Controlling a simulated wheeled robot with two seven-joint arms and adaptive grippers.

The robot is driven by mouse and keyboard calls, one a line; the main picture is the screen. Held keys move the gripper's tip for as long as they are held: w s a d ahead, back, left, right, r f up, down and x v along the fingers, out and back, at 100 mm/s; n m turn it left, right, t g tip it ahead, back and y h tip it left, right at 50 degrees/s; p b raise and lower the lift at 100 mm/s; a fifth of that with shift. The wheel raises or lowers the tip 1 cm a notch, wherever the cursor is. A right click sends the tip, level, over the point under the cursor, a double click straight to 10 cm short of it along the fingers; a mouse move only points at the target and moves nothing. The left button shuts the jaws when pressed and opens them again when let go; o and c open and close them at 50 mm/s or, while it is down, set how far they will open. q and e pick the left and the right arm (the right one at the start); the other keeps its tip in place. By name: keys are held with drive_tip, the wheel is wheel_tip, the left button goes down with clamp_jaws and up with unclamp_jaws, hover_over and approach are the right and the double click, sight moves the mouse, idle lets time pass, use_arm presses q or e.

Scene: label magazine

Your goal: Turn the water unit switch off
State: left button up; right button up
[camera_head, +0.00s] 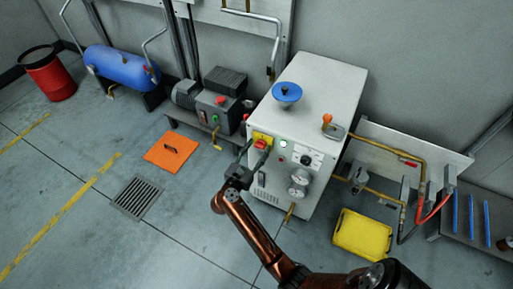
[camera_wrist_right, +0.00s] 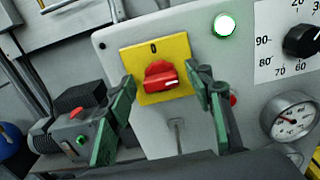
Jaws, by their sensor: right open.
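The water unit (camera_head: 318,105) is a white cabinet against the wall. Its switch is a red knob (camera_wrist_right: 160,77) on a yellow plate (camera_wrist_right: 180,52) with a "0" at the top. The knob's white mark is on its right side, and its grip lies roughly crosswise. The switch also shows in the head view (camera_head: 261,141), partly covered by my gripper. My right gripper (camera_head: 257,149) is open, with one green finger on each side of the knob in the wrist view. Contact with the knob cannot be told. My left gripper is out of view.
A lit lamp (camera_wrist_right: 225,24), a black dial (camera_wrist_right: 302,40) and a gauge (camera_wrist_right: 293,116) sit right of the switch. Floor at front left is open.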

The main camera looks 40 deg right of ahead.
drive_tip(key=shift+w+d, duration=0.15)
drive_tip(key=shift+d, duration=0.15)
drive_tip(key=shift+c, duration=0.5)
drive_tip(key=c, duration=1.1)
drive_tip(key=shift+o, duration=0.2)
